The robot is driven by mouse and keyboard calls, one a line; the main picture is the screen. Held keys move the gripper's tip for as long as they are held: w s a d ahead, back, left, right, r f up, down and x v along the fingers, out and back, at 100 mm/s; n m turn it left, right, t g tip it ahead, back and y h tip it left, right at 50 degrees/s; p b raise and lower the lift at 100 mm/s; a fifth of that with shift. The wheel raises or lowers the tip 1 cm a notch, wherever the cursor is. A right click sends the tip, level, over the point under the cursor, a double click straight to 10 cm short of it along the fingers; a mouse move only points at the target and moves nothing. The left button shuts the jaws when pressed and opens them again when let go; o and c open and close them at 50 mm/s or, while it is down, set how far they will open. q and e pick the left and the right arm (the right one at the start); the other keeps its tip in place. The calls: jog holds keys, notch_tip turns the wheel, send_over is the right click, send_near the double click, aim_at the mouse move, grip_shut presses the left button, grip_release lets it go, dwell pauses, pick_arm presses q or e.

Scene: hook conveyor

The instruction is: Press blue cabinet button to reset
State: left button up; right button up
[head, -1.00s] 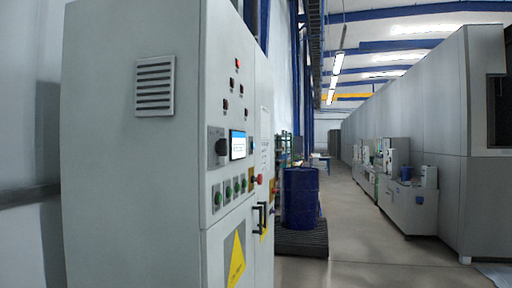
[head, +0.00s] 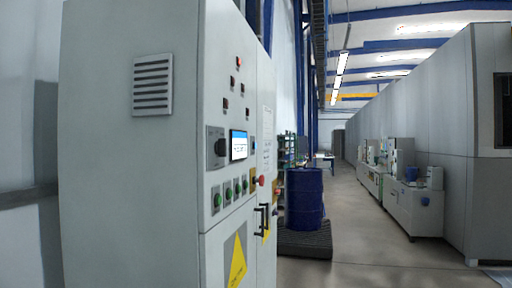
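A tall grey control cabinet (head: 130,190) fills the left of the head view, its control face turned to the right and seen at a steep angle. A small blue spot (head: 252,143), which looks like a button, sits just right of the lit screen (head: 238,145). It is too small to tell its exact shape. A row of green buttons (head: 228,193) lies below the screen. A red knob (head: 261,181) sticks out to the right of that row. Neither of my grippers is in view.
A black rotary switch (head: 220,147) is left of the screen. Black door handles (head: 262,217) stick out lower down. A blue drum (head: 304,199) stands on a dark pallet (head: 306,240) past the cabinet. Open floor (head: 355,235) runs between it and the benches (head: 412,205) on the right.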

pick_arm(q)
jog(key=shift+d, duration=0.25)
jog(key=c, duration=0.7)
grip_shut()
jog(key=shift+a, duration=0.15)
